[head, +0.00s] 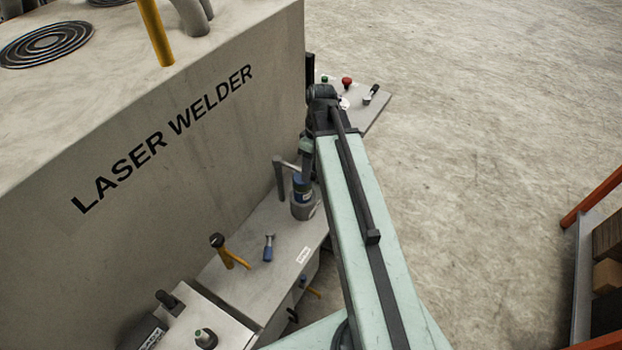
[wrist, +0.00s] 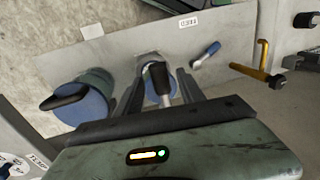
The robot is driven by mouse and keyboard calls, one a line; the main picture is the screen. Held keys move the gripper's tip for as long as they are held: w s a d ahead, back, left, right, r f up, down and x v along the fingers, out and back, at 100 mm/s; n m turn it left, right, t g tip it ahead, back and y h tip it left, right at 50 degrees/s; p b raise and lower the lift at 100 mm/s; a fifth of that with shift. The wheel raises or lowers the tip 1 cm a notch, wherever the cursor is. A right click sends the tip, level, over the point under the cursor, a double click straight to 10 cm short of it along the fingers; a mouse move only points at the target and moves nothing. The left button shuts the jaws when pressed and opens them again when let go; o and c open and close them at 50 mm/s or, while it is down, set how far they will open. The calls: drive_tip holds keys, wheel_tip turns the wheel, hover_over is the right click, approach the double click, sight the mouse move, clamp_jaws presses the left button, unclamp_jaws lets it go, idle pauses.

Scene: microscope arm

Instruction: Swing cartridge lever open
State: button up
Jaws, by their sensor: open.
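A lever (wrist: 159,78) with a dark grip and pale shank stands in front of a round blue fixture (wrist: 158,96) in the wrist view. My gripper (wrist: 158,80) is open, with one dark finger on each side of this lever; I cannot tell whether either finger touches it. A second blue round fixture (wrist: 90,108) with a dark handle (wrist: 64,97) sits to the left. In the head view a blue and grey cylindrical fixture (head: 303,200) stands on the bench beside the welder, just below my wrist. My fingertips are hard to make out there.
The laser welder's wall (head: 170,160) rises beside the narrow bench (head: 250,225). A red button (head: 347,82) sits on the far panel. Open floor lies to the right, with an orange rack (head: 592,195) beyond.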

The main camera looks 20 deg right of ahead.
drive_tip(key=shift+f, duration=0.25)
drive_tip(key=shift+a, duration=0.1)
clamp_jaws()
idle(1.2)
